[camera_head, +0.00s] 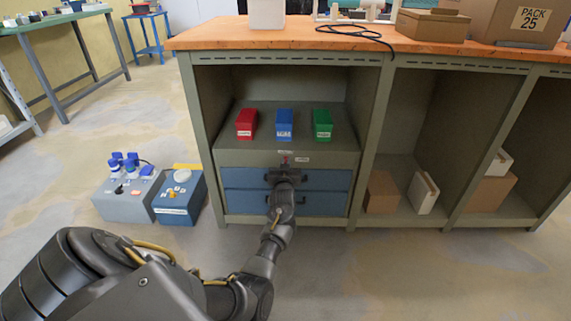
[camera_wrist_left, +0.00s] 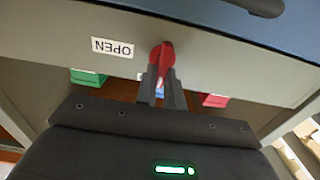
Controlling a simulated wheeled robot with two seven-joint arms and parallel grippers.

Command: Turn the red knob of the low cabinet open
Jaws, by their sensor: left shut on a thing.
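The red knob (camera_wrist_left: 162,57) sits on the grey-green front strip of the low cabinet (camera_head: 235,158). In the head view only a small bit of the knob (camera_head: 285,158) shows above my gripper. My left gripper (camera_head: 285,169) reaches the strip from the front. In the left wrist view its two fingers (camera_wrist_left: 161,84) are shut on the knob's handle, one on each side. A white label reading OPEN (camera_wrist_left: 112,47) is beside the knob and appears upside down. My right gripper is not in view.
Red (camera_head: 246,123), blue (camera_head: 284,124) and green (camera_head: 322,124) bins stand on the shelf above the knob. Blue drawers (camera_head: 240,178) with dark handles are below. Two boxes (camera_head: 128,196) (camera_head: 180,198) stand on the floor at left. The floor in front is clear.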

